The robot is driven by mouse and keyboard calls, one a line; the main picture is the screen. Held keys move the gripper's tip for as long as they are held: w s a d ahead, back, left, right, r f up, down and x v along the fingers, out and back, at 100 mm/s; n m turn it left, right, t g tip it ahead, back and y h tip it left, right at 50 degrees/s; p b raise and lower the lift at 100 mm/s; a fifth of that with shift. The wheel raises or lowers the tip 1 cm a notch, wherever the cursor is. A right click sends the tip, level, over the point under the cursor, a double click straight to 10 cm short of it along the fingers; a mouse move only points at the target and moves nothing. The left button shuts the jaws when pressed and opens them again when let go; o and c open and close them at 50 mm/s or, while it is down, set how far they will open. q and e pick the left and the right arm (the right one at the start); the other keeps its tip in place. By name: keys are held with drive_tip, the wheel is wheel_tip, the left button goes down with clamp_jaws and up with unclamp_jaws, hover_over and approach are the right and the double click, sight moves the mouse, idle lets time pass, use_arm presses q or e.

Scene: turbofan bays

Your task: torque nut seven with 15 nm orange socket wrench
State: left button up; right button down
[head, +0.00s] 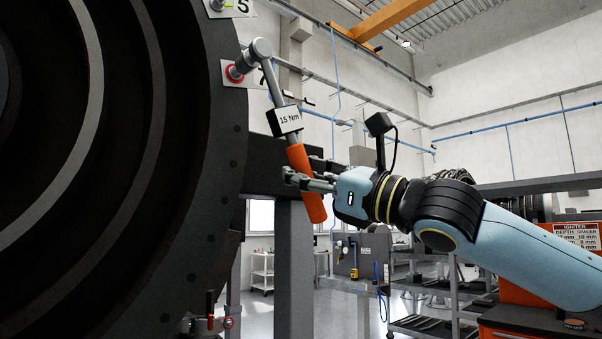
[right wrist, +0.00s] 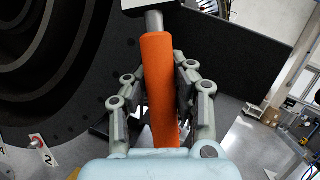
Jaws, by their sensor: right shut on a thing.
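The socket wrench has a grey shaft and head, a white-and-black block marked "15 Nm" (head: 285,119) and an orange handle (head: 303,165). My right gripper (head: 296,180) is shut around this handle. The right wrist view shows the handle (right wrist: 159,85) between both fingers. The wrench is tilted, its head (head: 260,50) at the top left. The socket end meets a nut with a red ring (head: 234,75) on a white plate at the engine's rim. I cannot tell whether it is fully seated. The wrench hides the plate's number. My left gripper is not in view.
The dark round engine casing (head: 190,200) fills the left. Another numbered plate (head: 228,7) sits above the nut. A plate marked 2 (right wrist: 40,148) shows in the right wrist view. A grey post (head: 293,270) stands below the wrench. Shelves and an orange cabinet (head: 520,318) stand right.

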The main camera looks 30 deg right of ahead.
drive_tip(key=a+m+p, duration=0.1)
drive_tip(key=a+p, duration=0.1)
drive_tip(key=p, duration=0.1)
drive_tip(key=shift+s+f+m+t+h+p, duration=0.1)
drive_tip(key=shift+f+m+t+h+p, duration=0.2)
drive_tip(key=shift+m+t, duration=0.1)
idle(0.5)
drive_tip(key=shift+s+a+f+m+t+h, duration=0.15)
drive_tip(key=shift+a+m+h, duration=0.1)
drive_tip(key=shift+a+m, duration=0.25)
drive_tip(key=shift+w+a+f+m+t+h, duration=0.15)
drive_tip(key=shift+a+m+h, duration=0.1)
drive_tip(key=shift+a+m, duration=0.25)
drive_tip(key=shift+s, duration=0.1)
drive_tip(key=shift+s+a+f+m+t+h+b, duration=0.15)
drive_tip(key=shift+a+m+t+h+b, duration=0.2)
drive_tip(key=shift+a+m+b, duration=1.25)
drive_tip(key=shift+d+n+b, duration=0.55)
drive_tip(key=shift+n+b, duration=0.05)
drive_tip(key=shift+n, duration=0.2)
